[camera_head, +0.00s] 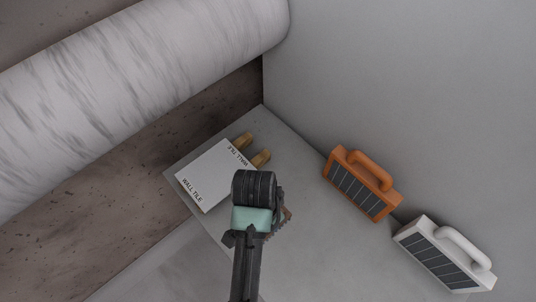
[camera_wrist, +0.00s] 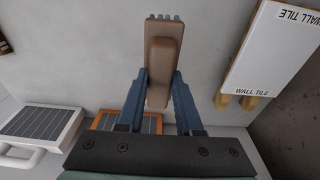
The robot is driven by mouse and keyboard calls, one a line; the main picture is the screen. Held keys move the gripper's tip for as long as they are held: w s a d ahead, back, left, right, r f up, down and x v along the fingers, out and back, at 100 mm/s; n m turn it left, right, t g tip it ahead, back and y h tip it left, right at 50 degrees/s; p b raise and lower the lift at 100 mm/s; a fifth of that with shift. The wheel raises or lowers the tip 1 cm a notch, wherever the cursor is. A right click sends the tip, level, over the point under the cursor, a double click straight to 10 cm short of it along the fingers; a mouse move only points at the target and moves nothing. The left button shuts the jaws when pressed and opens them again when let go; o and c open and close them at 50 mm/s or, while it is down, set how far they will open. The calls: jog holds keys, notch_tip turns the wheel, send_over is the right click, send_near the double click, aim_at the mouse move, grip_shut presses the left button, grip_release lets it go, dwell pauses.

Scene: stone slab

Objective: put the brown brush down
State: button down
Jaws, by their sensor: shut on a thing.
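The brown brush (camera_wrist: 163,62) is between the fingers of my gripper (camera_wrist: 158,88) in the wrist view. Its grey bristles show at the far end. My gripper is shut on it. In the head view, my gripper (camera_head: 276,222) is over the grey slab (camera_head: 315,255), and only a small brown bit of the brush (camera_head: 288,213) shows beside my wrist. The rest of the brush is hidden there by my arm. I cannot tell whether the brush touches the slab.
A white wall tile box (camera_head: 210,178) lies left of my gripper, with two wooden pieces (camera_head: 262,158) at its edge. An orange-framed tool with a handle (camera_head: 362,184) and a white one (camera_head: 445,254) stand along the right wall. A marbled roll (camera_head: 130,85) lies upper left.

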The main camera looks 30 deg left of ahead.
notch_tip(320, 180, down, 9)
jog(key=shift+f+p, duration=0.2)
jog(key=shift+p, duration=0.4)
jog(key=c, duration=0.6)
grip_release()
jog(key=shift+f, duration=0.1)
jog(key=shift+f+b, duration=0.2)
jog(key=shift+b, duration=0.2)
jog(key=r, duration=0.4)
jog(key=s+r, duration=0.1)
jog(key=r, duration=0.3)
jog(key=r+b, duration=0.1)
jog(key=r, duration=0.4)
jog(key=shift+s+a, duration=0.15)
jog(key=shift+a, duration=0.25)
